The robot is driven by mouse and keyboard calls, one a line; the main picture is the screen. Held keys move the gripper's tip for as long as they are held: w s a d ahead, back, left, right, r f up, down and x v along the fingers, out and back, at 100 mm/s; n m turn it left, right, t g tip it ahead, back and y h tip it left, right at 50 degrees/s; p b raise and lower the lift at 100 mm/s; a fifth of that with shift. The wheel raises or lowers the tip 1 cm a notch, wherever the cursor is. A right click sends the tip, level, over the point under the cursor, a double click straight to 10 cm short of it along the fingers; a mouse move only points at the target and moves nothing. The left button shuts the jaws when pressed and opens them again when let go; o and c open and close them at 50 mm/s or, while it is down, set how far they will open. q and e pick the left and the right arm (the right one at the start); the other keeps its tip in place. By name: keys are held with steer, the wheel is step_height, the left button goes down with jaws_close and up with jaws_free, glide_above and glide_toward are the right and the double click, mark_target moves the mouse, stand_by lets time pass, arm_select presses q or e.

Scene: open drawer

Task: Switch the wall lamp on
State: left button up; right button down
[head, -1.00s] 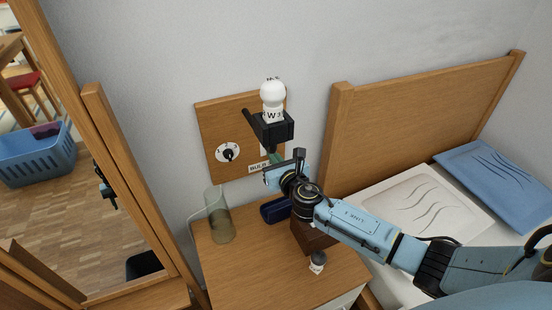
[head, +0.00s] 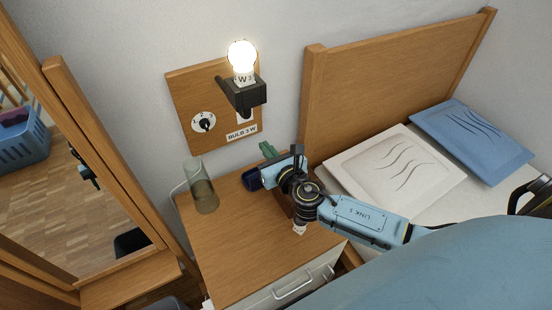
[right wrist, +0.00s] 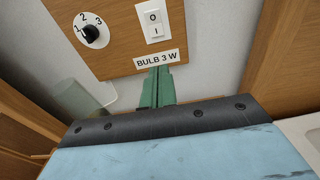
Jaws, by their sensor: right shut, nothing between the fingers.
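The wall lamp's bulb (head: 243,57) glows brightly in its black holder (head: 245,96) on a wooden wall panel (head: 183,92). The panel carries a dial (head: 204,123) numbered 1, 2, 3 and a "BULB 3 W" label (head: 241,131). In the right wrist view a white rocker switch (right wrist: 153,24) marked O and I sits above the label, to the right of the dial (right wrist: 91,31). My right gripper (head: 268,150) is shut and empty, below the panel and apart from it; its green fingers (right wrist: 157,86) point toward the label. My left gripper is not in view.
A bed headboard (head: 390,85) is at right, a wood-framed mirror (head: 105,165) at left.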

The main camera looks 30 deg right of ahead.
steer(key=shift+s+f, duration=0.2)
steer(key=shift+s, duration=1.9)
